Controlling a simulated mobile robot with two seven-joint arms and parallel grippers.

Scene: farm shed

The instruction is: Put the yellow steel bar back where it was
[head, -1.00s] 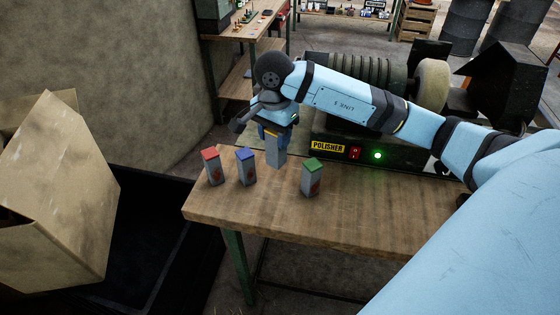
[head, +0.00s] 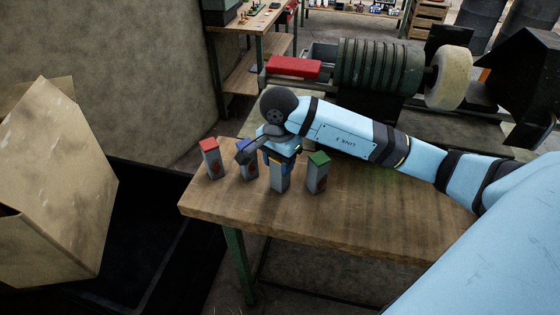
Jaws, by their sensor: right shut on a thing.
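My right gripper (head: 280,160) points down over the wooden table, shut on a grey steel bar (head: 280,180). The gripper covers the bar's top, so its top colour is hidden. The bar is upright, between the blue-topped bar (head: 248,171) and the green-topped bar (head: 318,175). Its lower end is at or very near the tabletop; I cannot tell if it touches. The red-topped bar (head: 210,160) stands at the left end of the row. My gripper partly hides the blue-topped bar. My left gripper is not in view.
The wooden table (head: 350,220) is clear in front and to the right of the bars. A polishing machine (head: 380,68) with a pale wheel (head: 449,79) stands behind my right arm. A cardboard box (head: 50,190) is at the left.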

